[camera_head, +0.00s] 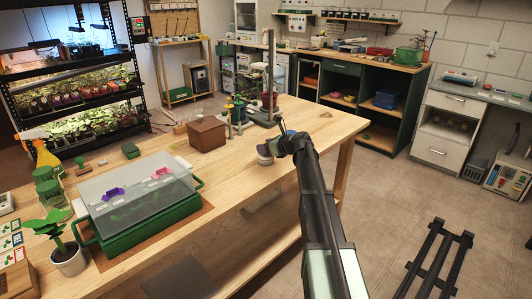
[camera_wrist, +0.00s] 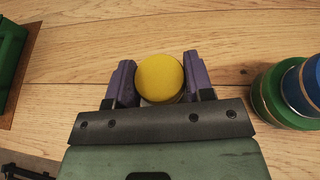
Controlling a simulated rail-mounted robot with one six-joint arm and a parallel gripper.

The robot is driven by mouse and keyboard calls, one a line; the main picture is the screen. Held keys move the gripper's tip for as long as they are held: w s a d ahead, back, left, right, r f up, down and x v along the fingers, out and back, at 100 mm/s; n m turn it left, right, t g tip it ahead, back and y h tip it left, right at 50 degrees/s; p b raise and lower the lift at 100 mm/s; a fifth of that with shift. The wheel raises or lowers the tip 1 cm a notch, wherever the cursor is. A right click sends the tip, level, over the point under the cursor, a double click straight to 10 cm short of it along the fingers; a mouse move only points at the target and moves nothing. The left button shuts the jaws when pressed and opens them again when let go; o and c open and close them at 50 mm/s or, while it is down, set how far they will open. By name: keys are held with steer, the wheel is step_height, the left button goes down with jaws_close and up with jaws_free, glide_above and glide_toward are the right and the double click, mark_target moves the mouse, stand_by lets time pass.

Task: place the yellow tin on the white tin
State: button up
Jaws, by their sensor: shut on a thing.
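The yellow tin (camera_wrist: 160,77) sits between the two fingers of my gripper (camera_wrist: 160,82) in the wrist view, with its round top facing the camera. My gripper is shut on it. A thin pale edge shows just below the yellow tin; I cannot tell whether it is the white tin. In the head view, my gripper (camera_head: 280,146) is low over the bench's right part, and the yellow tin is not clearly visible there. A pale round thing (camera_head: 265,152), likely the white tin, shows just left of my gripper; contact between the tins is unclear.
A blue tin (camera_wrist: 303,85) stands on a wider green tin (camera_wrist: 268,102) to the right of my gripper. On the wooden bench (camera_head: 232,177) are a brown box (camera_head: 207,133) and a green tray with a clear lid (camera_head: 137,190). Bare wood lies between tray and gripper.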

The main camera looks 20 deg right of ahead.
steer(key=shift+f, duration=0.15)
steer(key=o, duration=0.9)
steer(key=shift+r, duration=0.2)
steer(key=p+v, duration=0.5)
steer(key=v, duration=0.7)
steer(key=s+a+f+n+g, duration=0.3)
steer(key=s+a+n, duration=0.3)
steer(key=a, duration=0.4)
steer(key=s+a+f+n+g, duration=0.3)
steer(key=s+a+n+g, duration=0.15)
steer(key=a+n, duration=0.45)
steer(key=s+a+f+n+g+h, duration=0.1)
steer(key=s+a+n+h, duration=0.1)
steer(key=s+n, duration=0.3)
steer(key=s+a+f+n+g+h, duration=0.2)
steer(key=s+a+n, duration=0.3)
steer(key=s, duration=0.2)
steer(key=s+a+f+n+g+h, duration=0.1)
steer(key=s+a+n+h, duration=0.1)
steer(key=s+n, duration=0.3)
steer(key=shift+s+a+f+g, duration=0.25)
steer(key=shift+s+a, duration=0.6)
steer(key=shift+s, duration=0.1)
